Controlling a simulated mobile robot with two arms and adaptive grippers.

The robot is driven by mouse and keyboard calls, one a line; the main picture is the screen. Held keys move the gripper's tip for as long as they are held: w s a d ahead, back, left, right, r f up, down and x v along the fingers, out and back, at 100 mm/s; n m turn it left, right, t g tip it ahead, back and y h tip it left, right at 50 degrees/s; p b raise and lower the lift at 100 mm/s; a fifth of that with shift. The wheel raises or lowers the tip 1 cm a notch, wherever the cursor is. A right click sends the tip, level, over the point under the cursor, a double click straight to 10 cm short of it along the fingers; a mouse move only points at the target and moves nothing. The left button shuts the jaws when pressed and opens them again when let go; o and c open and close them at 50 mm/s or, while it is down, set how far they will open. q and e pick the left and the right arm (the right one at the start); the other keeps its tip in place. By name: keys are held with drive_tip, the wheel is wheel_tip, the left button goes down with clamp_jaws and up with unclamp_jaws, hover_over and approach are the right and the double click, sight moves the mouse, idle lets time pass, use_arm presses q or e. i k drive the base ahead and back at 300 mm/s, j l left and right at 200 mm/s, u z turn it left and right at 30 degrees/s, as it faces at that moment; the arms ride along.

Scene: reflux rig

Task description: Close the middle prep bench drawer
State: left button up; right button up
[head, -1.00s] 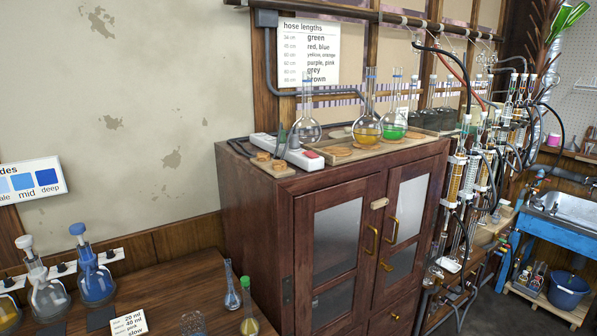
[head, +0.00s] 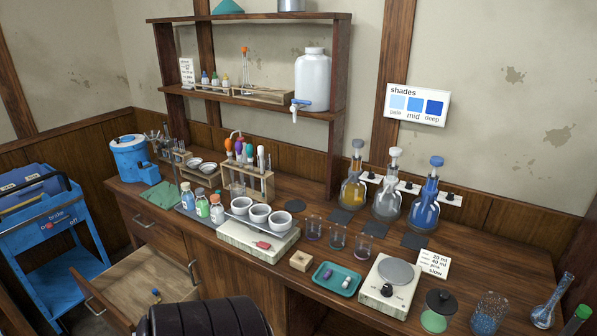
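The wooden prep bench (head: 196,268) runs along the wall, with an open drawer (head: 140,275) at its left end. The open drawer is pulled well out toward the lower left, under a drawer front (head: 152,227) that looks shut and has its own metal handle. The open drawer's curved metal handle (head: 95,306) is at its outer front. A small blue and yellow item (head: 156,294) lies inside. A black ribbed part, probably mine, covers the drawer's near right corner. Neither gripper shows.
A blue cart (head: 48,235) stands left of the open drawer, with a narrow floor gap between. The bench top is crowded: a balance with white bowls (head: 258,237), a teal tray (head: 336,279), a hotplate (head: 389,287) and flasks (head: 387,199). A cupboard door is right of the drawer.

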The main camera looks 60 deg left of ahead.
sight(121, 294)
drive_tip(key=u, duration=3.35)
